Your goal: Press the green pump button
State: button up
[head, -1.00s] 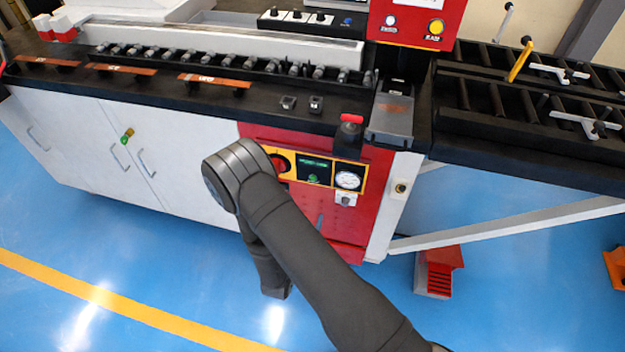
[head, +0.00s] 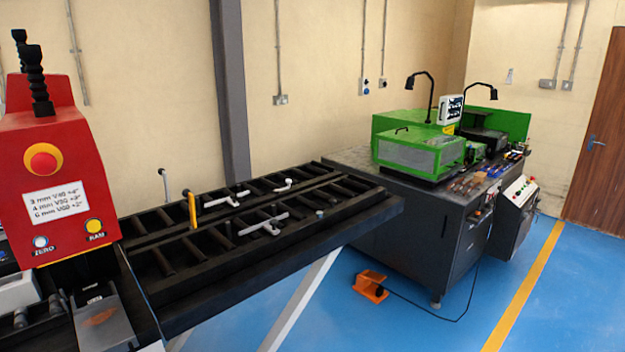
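The green pump button is not clearly seen in the head view. The lower front panel of the red machine lies outside the picture. My gripper and arm are not in view. The red machine's upper control head (head: 62,165) stands at the left edge, with a large red button in a yellow ring (head: 43,162), a bluish-white ZERO button (head: 40,242) and a yellow RAM button (head: 93,226). A small white control panel (head: 519,190) with buttons is on the far green-and-grey machine, too small to read.
A black roller table (head: 240,240) extends right from the red machine. The grey bench (head: 410,225) carries a green guarded machine (head: 420,150). An orange foot pedal (head: 370,286) with a cable lies on the blue floor. A brown door (head: 600,140) is at far right.

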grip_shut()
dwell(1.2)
